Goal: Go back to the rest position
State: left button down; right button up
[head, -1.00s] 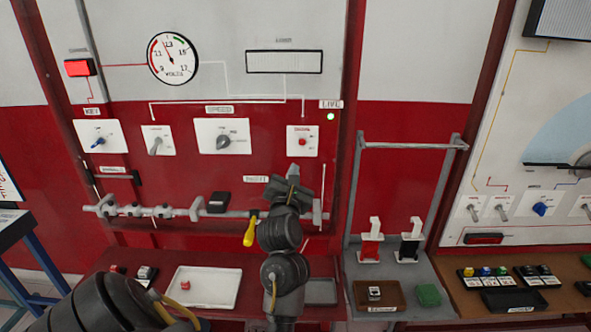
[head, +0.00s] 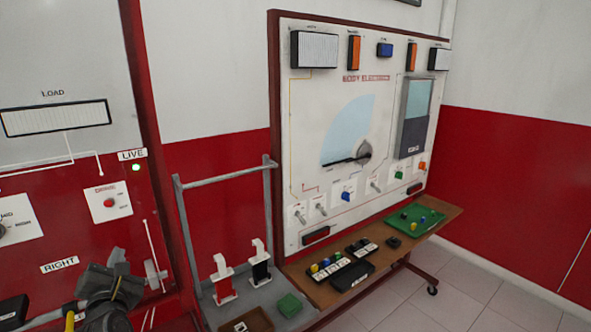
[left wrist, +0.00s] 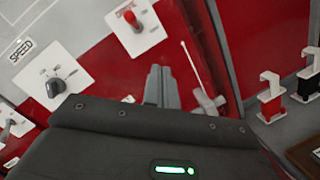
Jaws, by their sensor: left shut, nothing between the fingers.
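My left gripper (head: 117,262) is at the lower left of the head view, in front of the red lower part of the engine trainer panel, near the RIGHT label. In the left wrist view its fingers (left wrist: 158,84) are together with nothing between them. My right gripper is not in view.
A grey stand (head: 238,310) with red (head: 222,280) and black (head: 260,263) clamps is right of my left gripper. Farther right is the body electrics board (head: 300,130) over a brown shelf (head: 330,297) with a green tray (head: 432,222). Tiled floor is open at right.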

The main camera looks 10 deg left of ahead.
pick_arm(q)
jog(key=s+d+f+m+g+h, duration=0.2)
jog(key=s+d+f+m+h, duration=0.15)
jog(key=f+m, duration=0.35)
jog(key=s+d+f+m+g+h, duration=0.1)
jog(key=s+d+f+m+h, duration=0.1)
jog(key=d+f+m, duration=0.35)
jog(key=s+d+f+m+g+h, duration=0.2)
jog(key=s+d+f+m+h, duration=0.1)
jog(key=f+m, duration=0.45)
jog(key=s+d+f+m+g+h, duration=0.1)
jog(key=s+d+f+m+g, duration=0.3)
jog(key=s+f+m, duration=0.35)
jog(key=s+d+f+m+g+h, duration=0.1)
jog(key=s+d+f+m+g, duration=0.3)
jog(key=s+m, duration=0.55)
jog(key=s+f+n+g, duration=0.1)
jog(key=s+f, duration=0.1)
jog(key=f, duration=1.2)
jog(key=s+f, duration=0.3)
jog(key=f, duration=1.2)
jog(key=s+a+f+g, duration=0.1)
jog(key=s+a+f, duration=0.2)
jog(key=s+f, duration=1)
jog(key=shift+s+y, duration=0.35)
jog(key=shift+s, duration=0.6)
